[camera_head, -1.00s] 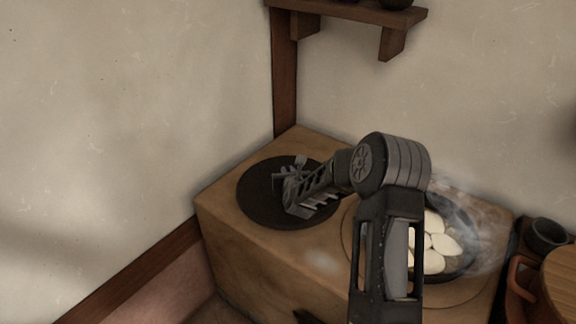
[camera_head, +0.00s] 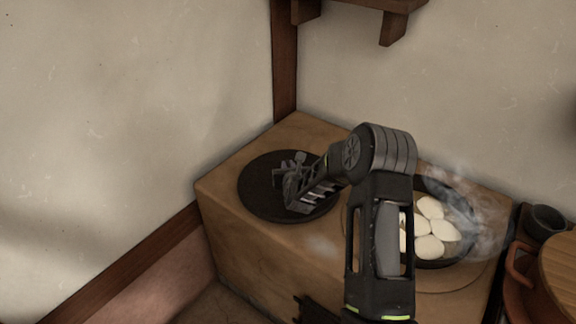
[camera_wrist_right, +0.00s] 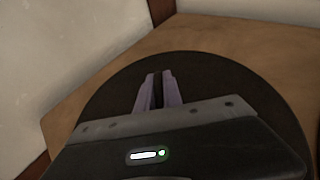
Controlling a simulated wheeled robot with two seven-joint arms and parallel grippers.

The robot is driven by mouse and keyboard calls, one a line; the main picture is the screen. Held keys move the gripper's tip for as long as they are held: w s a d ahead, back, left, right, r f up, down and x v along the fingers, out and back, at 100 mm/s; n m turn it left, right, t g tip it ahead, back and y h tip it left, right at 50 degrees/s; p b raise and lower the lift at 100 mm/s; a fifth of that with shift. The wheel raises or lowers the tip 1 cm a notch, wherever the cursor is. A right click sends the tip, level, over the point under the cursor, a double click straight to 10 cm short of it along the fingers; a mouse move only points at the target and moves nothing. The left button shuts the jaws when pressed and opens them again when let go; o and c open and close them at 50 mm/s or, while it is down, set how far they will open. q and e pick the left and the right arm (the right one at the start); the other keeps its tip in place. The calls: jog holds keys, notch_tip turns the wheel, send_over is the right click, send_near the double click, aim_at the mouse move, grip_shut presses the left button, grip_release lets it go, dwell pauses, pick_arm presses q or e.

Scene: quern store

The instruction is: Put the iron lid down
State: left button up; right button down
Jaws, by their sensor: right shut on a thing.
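The iron lid (camera_head: 258,187) is a flat, dark round disc over the left part of the wooden-topped block. It lies roughly level, and I cannot tell whether its underside touches the top. My right gripper (camera_head: 291,183) is over the lid's middle, shut on it; the fingers hide the part they grip. In the right wrist view the lid (camera_wrist_right: 225,90) spreads out beneath the closed fingers (camera_wrist_right: 157,90). My left gripper is not in view.
A dark pan (camera_head: 462,205) with several pale pieces steams on the right of the block (camera_head: 245,248), partly behind my arm. A dark cup (camera_head: 545,222) and an orange-brown pot (camera_head: 520,268) stand at the far right. Walls meet behind the block, below a wooden shelf (camera_head: 365,5).

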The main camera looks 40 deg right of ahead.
jog(key=shift+w+r, duration=0.1)
jog(key=shift+r, duration=0.05)
jog(key=c, duration=1.9)
grip_release()
jog(key=shift+f, duration=0.25)
jog(key=shift+c, duration=0.2)
jog(key=o, duration=0.4)
jog(key=shift+o, duration=0.2)
jog(key=shift+r, duration=0.1)
jog(key=shift+r, duration=0.1)
jog(key=v, duration=1.2)
